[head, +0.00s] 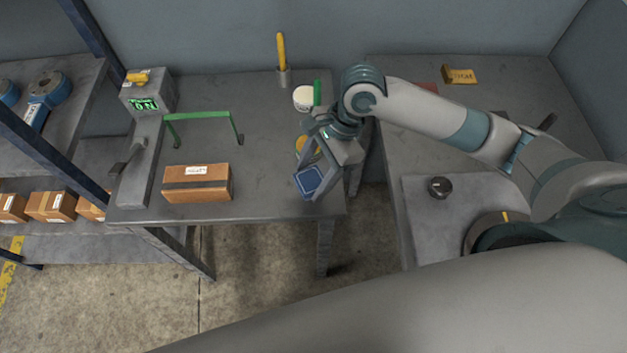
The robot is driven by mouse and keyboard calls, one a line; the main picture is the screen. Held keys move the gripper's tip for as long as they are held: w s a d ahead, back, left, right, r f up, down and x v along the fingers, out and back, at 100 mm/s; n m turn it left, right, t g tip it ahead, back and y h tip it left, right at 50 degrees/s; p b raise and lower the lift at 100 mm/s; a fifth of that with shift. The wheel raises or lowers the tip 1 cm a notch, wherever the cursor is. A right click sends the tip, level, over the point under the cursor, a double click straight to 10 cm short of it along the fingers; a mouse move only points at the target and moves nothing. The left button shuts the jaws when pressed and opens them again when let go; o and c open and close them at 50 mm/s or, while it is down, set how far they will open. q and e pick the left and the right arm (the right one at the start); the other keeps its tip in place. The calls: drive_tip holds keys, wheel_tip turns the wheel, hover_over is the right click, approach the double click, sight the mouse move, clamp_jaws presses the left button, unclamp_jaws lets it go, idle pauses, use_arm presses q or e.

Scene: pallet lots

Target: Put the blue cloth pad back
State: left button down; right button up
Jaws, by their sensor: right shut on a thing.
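The blue cloth pad (309,181) is a small dark blue square with a paler edge, at the right front part of the left table (270,200). My right gripper (318,187) reaches down over that table's right edge and is shut on the pad. I cannot tell whether the pad touches the table top. A yellow round thing (302,145) shows partly behind the gripper. My left gripper is not in view.
A brown carton (197,183), a green frame (203,116), a white tub (303,98) and a holder with a yellow stick (282,60) stand on the left table. The right table bears a black knob (439,187) and a yellow block (460,75). A gap separates the tables.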

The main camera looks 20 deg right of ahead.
sight(318, 175)
drive_tip(key=shift+w+d+f, duration=0.15)
drive_tip(key=shift+f, duration=2)
drive_tip(key=shift+p, duration=0.3)
drive_tip(key=o, duration=1)
drive_tip(key=shift+o, duration=0.2)
